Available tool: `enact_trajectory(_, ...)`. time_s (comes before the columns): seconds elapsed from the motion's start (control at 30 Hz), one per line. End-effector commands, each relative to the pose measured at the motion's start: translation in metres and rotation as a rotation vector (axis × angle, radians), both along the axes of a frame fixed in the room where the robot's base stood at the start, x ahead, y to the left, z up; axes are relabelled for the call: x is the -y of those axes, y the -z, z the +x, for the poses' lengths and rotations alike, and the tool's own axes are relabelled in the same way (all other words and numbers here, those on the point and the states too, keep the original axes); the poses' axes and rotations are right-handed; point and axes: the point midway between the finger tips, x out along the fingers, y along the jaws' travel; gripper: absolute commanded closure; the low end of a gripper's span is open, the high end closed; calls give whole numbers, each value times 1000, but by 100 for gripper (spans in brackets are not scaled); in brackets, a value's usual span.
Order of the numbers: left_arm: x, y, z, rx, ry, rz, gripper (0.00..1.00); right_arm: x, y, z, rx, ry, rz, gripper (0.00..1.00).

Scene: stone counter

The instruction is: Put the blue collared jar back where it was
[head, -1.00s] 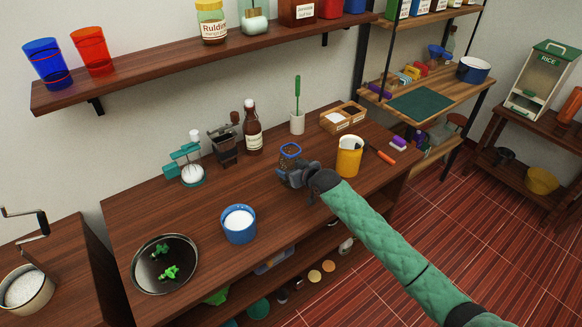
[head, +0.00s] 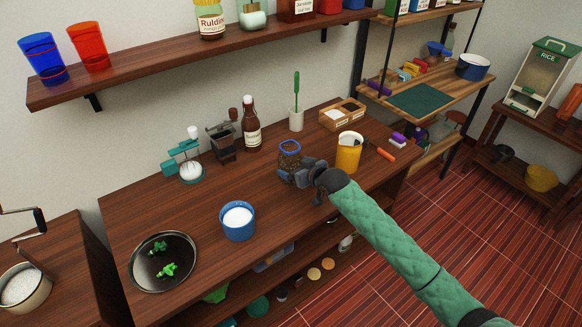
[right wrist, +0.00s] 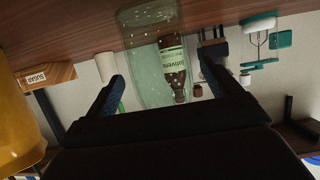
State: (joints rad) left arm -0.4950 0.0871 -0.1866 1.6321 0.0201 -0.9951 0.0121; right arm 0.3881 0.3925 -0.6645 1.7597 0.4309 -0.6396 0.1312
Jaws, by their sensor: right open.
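The blue collared jar (head: 289,149) stands upright on the dark wood counter, behind my right gripper. Its blue collar shows at the top, and its lower part is hidden by the gripper in the head view. My right gripper (head: 287,172) is low over the counter, on the near side of the jar, and open. In the right wrist view, which is upside down, the clear glass jar (right wrist: 145,60) lies between the two spread fingers. I cannot tell whether either finger touches it. My left gripper is not in view.
A yellow canister (head: 349,154) stands close to the right of my gripper. A brown bottle (head: 251,128), a grinder (head: 223,142) and a white holder (head: 296,120) stand behind. A blue tub (head: 237,222) and round tray (head: 150,283) are at left. Counter between tub and jar is clear.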

Motion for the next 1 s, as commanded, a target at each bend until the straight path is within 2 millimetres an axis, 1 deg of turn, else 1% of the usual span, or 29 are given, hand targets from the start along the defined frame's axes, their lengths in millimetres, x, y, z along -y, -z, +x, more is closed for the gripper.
enact_trajectory(0.1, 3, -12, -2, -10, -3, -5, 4, 14, -6, -19, 2, -1, -2, 11)
enact_trajectory(0.3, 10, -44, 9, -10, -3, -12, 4, 33, -20, -45, 2, -1, -1, 11)
enact_trajectory(0.4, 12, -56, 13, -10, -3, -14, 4, 39, -26, -54, 2, -1, -1, 11)
enact_trajectory(0.5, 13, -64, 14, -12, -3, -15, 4, 43, -30, -59, 2, -1, -1, 11)
enact_trajectory(0.67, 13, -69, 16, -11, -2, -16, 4, 46, -32, -63, 1, 0, 0, 11)
enact_trajectory(1.0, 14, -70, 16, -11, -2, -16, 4, 46, -33, -63, 1, 0, 0, 11)
